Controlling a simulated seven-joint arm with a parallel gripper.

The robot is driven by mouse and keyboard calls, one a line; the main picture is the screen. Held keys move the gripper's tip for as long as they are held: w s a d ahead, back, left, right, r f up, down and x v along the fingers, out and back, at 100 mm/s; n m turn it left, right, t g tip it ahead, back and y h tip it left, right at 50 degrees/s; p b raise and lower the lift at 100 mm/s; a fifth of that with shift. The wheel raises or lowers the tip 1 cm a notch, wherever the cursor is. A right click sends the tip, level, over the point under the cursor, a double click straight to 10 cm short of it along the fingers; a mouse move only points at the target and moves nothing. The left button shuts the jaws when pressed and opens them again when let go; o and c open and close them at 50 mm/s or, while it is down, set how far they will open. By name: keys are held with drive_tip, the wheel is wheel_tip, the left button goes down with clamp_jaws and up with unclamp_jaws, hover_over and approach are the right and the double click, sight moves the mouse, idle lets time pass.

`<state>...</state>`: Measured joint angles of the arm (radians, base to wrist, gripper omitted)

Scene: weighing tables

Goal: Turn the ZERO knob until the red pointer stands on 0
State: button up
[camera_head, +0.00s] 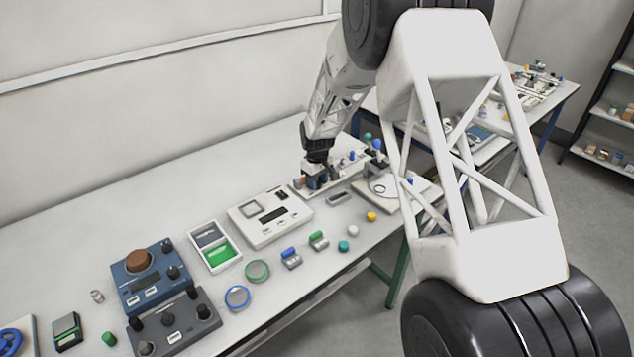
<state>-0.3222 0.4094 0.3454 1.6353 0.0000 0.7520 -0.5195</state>
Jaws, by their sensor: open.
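My gripper (317,180) points down at the back right of the near table. It is low over a pale bench device (333,181) with small coloured parts, and partly covers it. I cannot tell whether the fingers touch anything. No ZERO label or red pointer can be made out at this size. Small dark knobs show on a blue instrument (128,294) with a brown round top and on a dark grey panel (170,337) in front of it, both at the lower left. Which knob is the ZERO knob cannot be told.
A white instrument (246,229) and a tray with a green compartment (215,263) stand mid-table. Green (247,270) and blue (228,297) rings and small coloured pieces lie along the front edge. My arm hides part of the right side. A second table (560,90) stands behind.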

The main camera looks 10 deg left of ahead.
sight(318, 182)
drive_tip(key=shift+r, duration=3.7)
drive_tip(key=shift+s+d+r, duration=0.1)
drive_tip(key=shift+r, duration=0.15)
drive_tip(key=s+d+r+m+t, duration=0.1)
drive_tip(key=s+d+r+m, duration=0.1)
drive_tip(key=s+d+r, duration=0.8)
drive_tip(key=s+d+r+m, duration=0.3)
drive_tip(key=s+d+r, duration=0.6)
drive_tip(key=s, duration=0.4)
drive_tip(key=s+d+r+m, duration=0.1)
drive_tip(key=s+d, duration=0.3)
drive_tip(key=s, duration=1)
drive_tip(key=s+d+r+m+t, duration=0.1)
drive_tip(key=s+d+m, duration=0.2)
drive_tip(key=s, duration=1.2)
drive_tip(key=shift+d+r+m+t, duration=0.15)
drive_tip(key=shift+d+m+t, duration=0.2)
drive_tip(key=shift+d, duration=0.4)
drive_tip(key=shift+o, duration=0.3)
